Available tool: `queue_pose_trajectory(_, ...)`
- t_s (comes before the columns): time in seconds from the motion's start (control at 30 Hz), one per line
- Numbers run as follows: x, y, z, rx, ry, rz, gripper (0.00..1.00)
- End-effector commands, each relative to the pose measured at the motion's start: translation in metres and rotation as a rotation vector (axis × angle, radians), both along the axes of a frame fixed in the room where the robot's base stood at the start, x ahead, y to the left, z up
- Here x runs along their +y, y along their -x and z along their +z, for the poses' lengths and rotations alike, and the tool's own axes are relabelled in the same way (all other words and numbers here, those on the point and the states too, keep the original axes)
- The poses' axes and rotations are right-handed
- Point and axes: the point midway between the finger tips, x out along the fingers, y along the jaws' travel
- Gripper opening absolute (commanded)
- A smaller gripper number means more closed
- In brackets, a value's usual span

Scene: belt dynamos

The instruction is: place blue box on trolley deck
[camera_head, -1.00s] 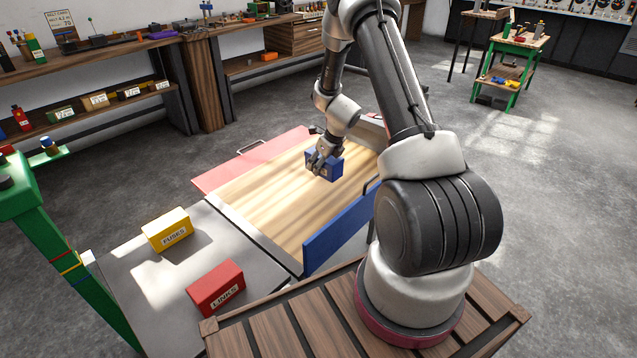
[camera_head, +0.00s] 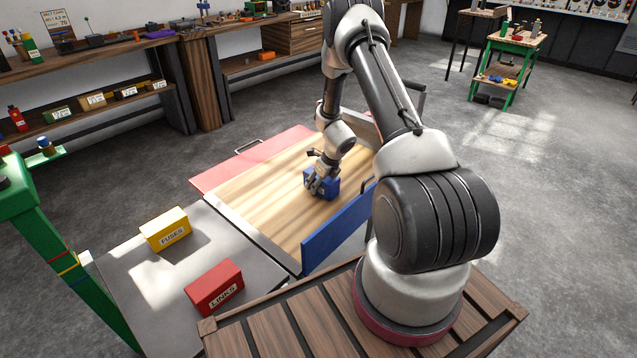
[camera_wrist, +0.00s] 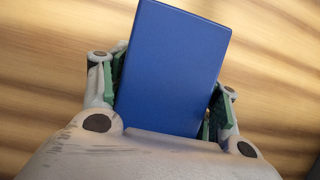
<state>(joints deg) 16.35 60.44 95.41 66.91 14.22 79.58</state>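The blue box (camera_head: 322,184) is between the fingers of my gripper (camera_head: 322,178), over the wooden trolley deck (camera_head: 255,208). In the wrist view the blue box (camera_wrist: 172,68) fills the space between the two green-padded fingers (camera_wrist: 165,95), which press on its sides. The box is low, at or just above the deck; I cannot tell whether its underside touches.
A grey table (camera_head: 225,238) next to the deck holds a yellow FUSES box (camera_head: 166,229) and a red LINKS box (camera_head: 214,288). A green post stand (camera_head: 60,245) is at the left. The left part of the deck is clear.

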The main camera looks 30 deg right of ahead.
Motion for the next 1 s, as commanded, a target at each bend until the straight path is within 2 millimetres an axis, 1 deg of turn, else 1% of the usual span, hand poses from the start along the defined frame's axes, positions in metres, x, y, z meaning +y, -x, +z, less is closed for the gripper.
queue_pose_trajectory(0.03,0.000,0.000,0.000,0.000,0.000,0.000,0.74)
queue_pose_trajectory(0.1,0.000,0.000,0.000,0.000,0.000,0.000,0.85)
queue_pose_trajectory(0.43,0.000,0.000,0.001,0.000,0.000,0.001,0.85)
queue_pose_trajectory(0.53,-0.001,0.002,0.007,0.000,0.000,0.001,0.85)
queue_pose_trajectory(0.67,-0.003,0.009,0.027,-0.001,0.001,0.001,0.85)
queue_pose_trajectory(0.8,-0.007,0.021,0.058,-0.002,0.001,0.001,0.85)
queue_pose_trajectory(1.0,-0.013,0.035,0.094,-0.001,0.001,0.001,0.85)
